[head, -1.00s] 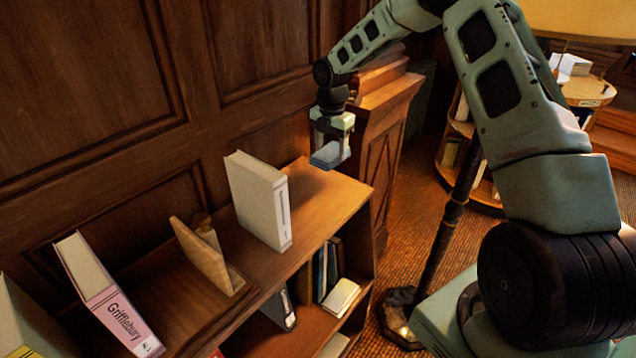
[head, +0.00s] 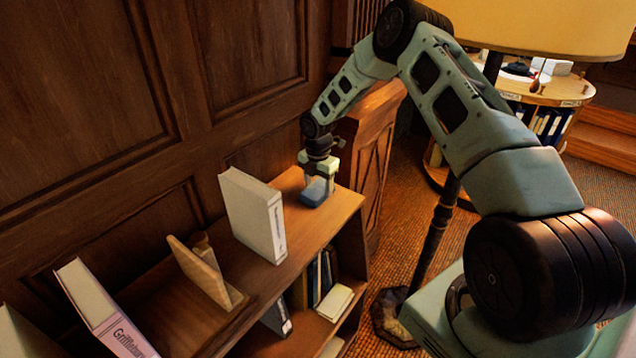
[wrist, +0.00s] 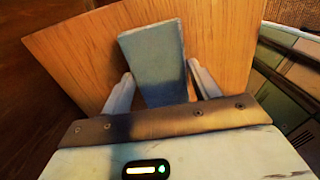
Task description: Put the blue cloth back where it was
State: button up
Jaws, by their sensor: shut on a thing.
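The blue cloth (head: 317,192) looks like a folded blue-grey block at the right end of the wooden shelf top (head: 300,230). My gripper (head: 318,180) is above it, pointing down, with its fingers shut on it. In the wrist view the cloth (wrist: 155,62) stands out between the two fingers of my gripper (wrist: 160,85), with the bare wood top (wrist: 75,60) behind it. The cloth's lower end is at or very near the wood; I cannot tell whether it touches.
A white binder (head: 252,215) stands left of the cloth. A wooden bookend (head: 200,272) and a leaning book (head: 100,310) are further left. The panelled wall (head: 80,110) is behind. A floor lamp (head: 432,240) stands right of the shelf, whose right edge is close to the cloth.

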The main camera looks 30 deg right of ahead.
aim_at(318, 188)
jog(key=o, duration=0.9)
notch_tip(318, 188, up, 12)
jog(key=b, duration=0.5)
